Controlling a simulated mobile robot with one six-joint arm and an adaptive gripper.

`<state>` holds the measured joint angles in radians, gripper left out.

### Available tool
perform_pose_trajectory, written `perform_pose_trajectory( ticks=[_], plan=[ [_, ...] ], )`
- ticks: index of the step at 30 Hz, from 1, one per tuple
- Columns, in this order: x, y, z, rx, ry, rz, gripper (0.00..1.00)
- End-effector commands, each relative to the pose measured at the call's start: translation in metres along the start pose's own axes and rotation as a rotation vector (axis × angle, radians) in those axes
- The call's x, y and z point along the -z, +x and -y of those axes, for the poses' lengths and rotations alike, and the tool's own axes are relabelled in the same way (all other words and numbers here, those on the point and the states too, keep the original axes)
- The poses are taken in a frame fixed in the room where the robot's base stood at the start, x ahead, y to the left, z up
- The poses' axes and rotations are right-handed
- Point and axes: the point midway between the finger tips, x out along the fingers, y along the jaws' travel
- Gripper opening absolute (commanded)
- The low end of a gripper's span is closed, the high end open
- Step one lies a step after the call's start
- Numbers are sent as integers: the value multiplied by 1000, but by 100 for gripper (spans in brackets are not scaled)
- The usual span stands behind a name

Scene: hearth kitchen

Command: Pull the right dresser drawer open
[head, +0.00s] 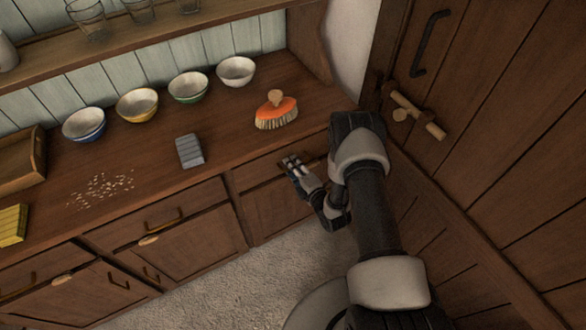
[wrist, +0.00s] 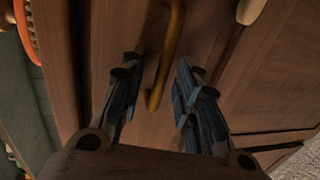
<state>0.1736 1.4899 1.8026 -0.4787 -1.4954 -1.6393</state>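The right dresser drawer (head: 256,173) is at the right end of the dresser, below the counter edge, and looks shut. My gripper (head: 291,162) is at its front and hides part of it in the head view. In the wrist view the drawer's brass bar handle (wrist: 171,50) runs between the two fingers of my gripper (wrist: 157,78). The fingers are open, with a gap on each side of the handle. I see no clear contact with the handle.
On the counter (head: 225,125) are an orange brush (head: 276,110), a grey block (head: 189,151) and several bowls. A wooden door (head: 480,110) with a latch (head: 415,115) stands close on the right. Carpeted floor (head: 240,285) lies clear before the dresser.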

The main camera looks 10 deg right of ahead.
Motion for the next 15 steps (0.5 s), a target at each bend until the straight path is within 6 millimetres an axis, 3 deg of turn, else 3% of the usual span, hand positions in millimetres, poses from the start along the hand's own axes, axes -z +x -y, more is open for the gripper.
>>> perform_pose_trajectory(
  ticks=[9,15],
  plan=[
    [0,3,-1,-1,1,0,30],
    [0,3,0,-1,1,0,17]
  ],
)
